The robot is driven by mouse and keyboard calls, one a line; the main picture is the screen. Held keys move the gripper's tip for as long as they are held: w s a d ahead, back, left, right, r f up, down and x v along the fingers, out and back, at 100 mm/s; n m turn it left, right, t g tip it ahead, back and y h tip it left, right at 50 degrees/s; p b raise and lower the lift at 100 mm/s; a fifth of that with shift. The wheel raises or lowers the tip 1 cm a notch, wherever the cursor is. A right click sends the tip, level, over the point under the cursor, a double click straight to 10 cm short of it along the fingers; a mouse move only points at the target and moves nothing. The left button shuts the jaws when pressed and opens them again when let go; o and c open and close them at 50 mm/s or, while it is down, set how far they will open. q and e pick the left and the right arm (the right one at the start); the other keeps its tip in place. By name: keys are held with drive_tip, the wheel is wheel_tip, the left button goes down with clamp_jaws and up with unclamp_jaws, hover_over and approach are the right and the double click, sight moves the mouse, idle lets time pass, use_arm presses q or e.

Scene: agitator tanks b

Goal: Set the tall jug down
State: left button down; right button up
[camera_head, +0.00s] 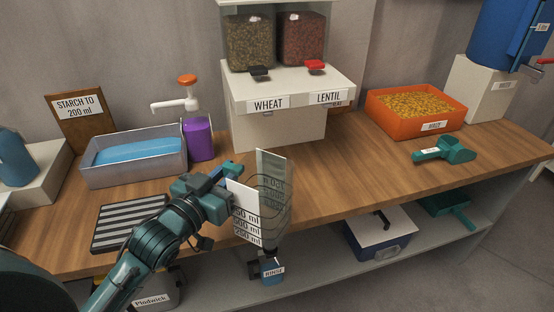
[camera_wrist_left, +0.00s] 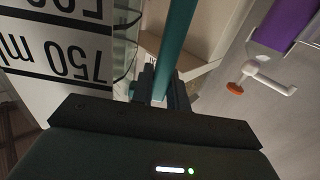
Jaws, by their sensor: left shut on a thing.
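The tall jug (camera_head: 274,190) is clear, with a white scale panel marked in ml. In the head view it is in the middle, by the front edge of the wooden bench (camera_head: 350,185), and looks roughly upright. My left gripper (camera_head: 230,178) is at its left side. In the left wrist view the gripper (camera_wrist_left: 160,88) is shut on a teal upright bar that looks like the jug's handle, with the scale panel (camera_wrist_left: 70,50) beside it. I cannot tell whether the jug's base touches anything. My right gripper is not in view.
A striped dark mat (camera_head: 128,222) lies left of the gripper. Behind are a grey tray of blue liquid (camera_head: 135,172), a purple pump bottle (camera_head: 199,138) and a white dispenser stand (camera_head: 275,128). An orange maize bin (camera_head: 385,120) and teal scoop (camera_head: 455,151) are right. Bench between is clear.

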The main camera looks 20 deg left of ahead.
use_arm(q)
drive_tip(key=w+d+f, duration=0.1)
drive_tip(key=w, duration=0.6)
drive_tip(key=w+d+f, duration=0.1)
drive_tip(key=w+f, duration=0.1)
drive_tip(key=w, duration=0.5)
drive_tip(key=shift+d+f, duration=0.25)
drive_tip(key=shift+d, duration=0.15)
drive_tip(key=shift+f, duration=0.2)
drive_tip(key=c, duration=1.4)
unclamp_jaws()
drive_tip(key=shift+o, duration=0.2)
drive_tip(key=shift+r, duration=0.1)
